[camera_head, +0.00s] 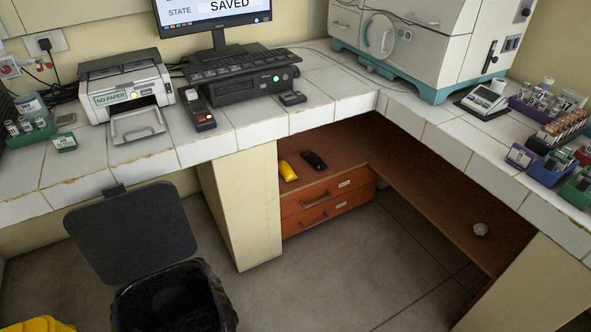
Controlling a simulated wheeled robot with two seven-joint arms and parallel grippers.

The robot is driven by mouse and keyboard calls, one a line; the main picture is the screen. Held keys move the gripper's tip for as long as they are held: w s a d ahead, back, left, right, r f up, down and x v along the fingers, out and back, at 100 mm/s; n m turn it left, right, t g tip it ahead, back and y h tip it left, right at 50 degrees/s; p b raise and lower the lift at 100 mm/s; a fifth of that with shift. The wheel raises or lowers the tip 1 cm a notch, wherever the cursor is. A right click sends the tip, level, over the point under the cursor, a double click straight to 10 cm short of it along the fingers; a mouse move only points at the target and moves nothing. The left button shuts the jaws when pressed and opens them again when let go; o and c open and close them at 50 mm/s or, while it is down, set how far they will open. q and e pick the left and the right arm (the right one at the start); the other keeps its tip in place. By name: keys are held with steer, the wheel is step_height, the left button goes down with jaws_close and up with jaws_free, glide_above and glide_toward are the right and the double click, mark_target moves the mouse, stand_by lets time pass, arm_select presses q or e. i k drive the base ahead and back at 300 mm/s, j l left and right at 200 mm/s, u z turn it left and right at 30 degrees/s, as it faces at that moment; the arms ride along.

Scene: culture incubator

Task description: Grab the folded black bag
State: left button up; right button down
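A small dark bundle (314,160), which looks like the folded black bag, lies on the brown wooden cabinet top (335,172) under the counter. A similar small yellow bundle (287,171) lies just left of it, with a narrow gap between them. Neither of my grippers shows in the head view, and nothing is touching the dark bundle.
The white tiled counter (235,140) overhangs the cabinet, with a cream side panel (240,210) to its left. An open bin with a black liner (172,300) stands in front on the left. Grey floor (340,270) before the drawers (325,205) is clear.

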mark_target(314, 160)
steer(key=i+l, duration=0.95)
steer(key=i, duration=0.15)
steer(key=i+j+z, duration=0.15)
steer(key=i, duration=1.3)
